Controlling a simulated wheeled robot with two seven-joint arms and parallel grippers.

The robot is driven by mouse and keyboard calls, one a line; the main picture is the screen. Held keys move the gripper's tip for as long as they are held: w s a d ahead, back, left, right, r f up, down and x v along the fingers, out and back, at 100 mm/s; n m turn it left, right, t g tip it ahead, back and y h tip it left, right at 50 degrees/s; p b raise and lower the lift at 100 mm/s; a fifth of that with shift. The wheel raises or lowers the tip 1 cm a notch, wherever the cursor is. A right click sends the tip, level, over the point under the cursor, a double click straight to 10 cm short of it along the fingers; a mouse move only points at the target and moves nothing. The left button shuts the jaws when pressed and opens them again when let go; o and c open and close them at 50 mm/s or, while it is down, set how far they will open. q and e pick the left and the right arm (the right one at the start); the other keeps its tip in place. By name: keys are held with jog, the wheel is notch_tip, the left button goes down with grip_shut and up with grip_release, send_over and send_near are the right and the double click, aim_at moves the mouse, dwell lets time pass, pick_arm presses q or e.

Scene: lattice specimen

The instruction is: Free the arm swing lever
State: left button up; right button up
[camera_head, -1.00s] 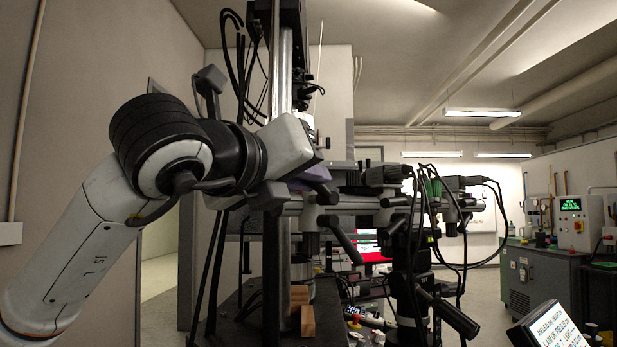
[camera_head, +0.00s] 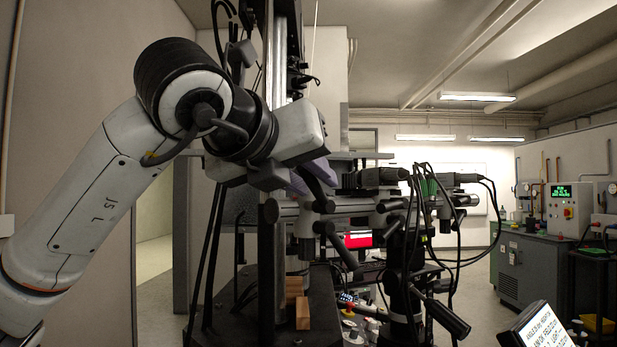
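A test frame stands ahead with a vertical steel column (camera_head: 297,45) and a horizontal arm of clamps and stages (camera_head: 365,208). Several black levers show on it: an upper one (camera_head: 317,190) slanting down to the right, a middle one (camera_head: 343,250) below it, and a lower right one (camera_head: 445,315). I cannot tell which is the arm swing lever. My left gripper (camera_head: 293,177) is in front of the column, its purple-padded finger beside the upper lever's top end. Whether it touches or grips that lever is unclear; its finger gap is hidden. My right gripper is not in view.
Black cables (camera_head: 437,200) hang around the arm's right end. Wooden blocks (camera_head: 302,312) stand on the black base below. A tilted display (camera_head: 540,328) is at the lower right. A grey cabinet (camera_head: 530,270) stands farther back, with open floor before it.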

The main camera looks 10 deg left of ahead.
pick_arm(q)
jog(key=shift+s, duration=0.1)
jog(key=b+v, duration=0.1)
jog(key=v, duration=0.9)
jog(key=shift+b, duration=0.35)
jog(key=shift+s, duration=0.1)
dwell(0.7)
